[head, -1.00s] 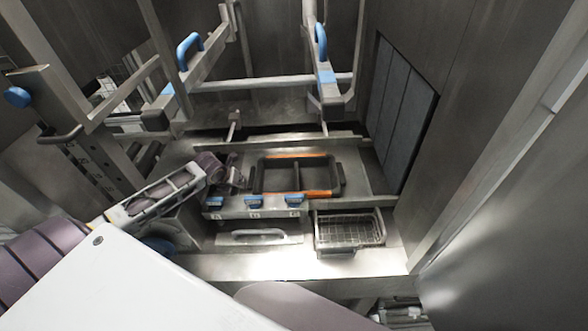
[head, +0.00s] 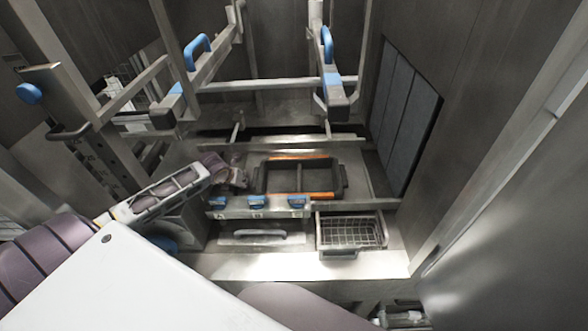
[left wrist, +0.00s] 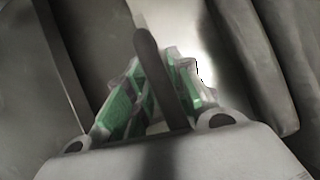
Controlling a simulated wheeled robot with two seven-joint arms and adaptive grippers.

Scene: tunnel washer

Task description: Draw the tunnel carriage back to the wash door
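A dark rectangular tray (head: 285,192) with orange strips on its long edges and black end handles lies on a steel deck (head: 345,203). It appears to be part of the carriage, but I cannot tell for sure. My left gripper (head: 240,178) is at the tray's left end in the head view. In the left wrist view its green-padded fingers (left wrist: 160,78) stand close on both sides of a dark bar (left wrist: 148,52) and look shut on it. The bar seems to be the tray's left handle. My right gripper is not in view.
Blue knobs (head: 257,202) line the deck's front edge. A dark slatted panel (head: 403,115) is on the right wall.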

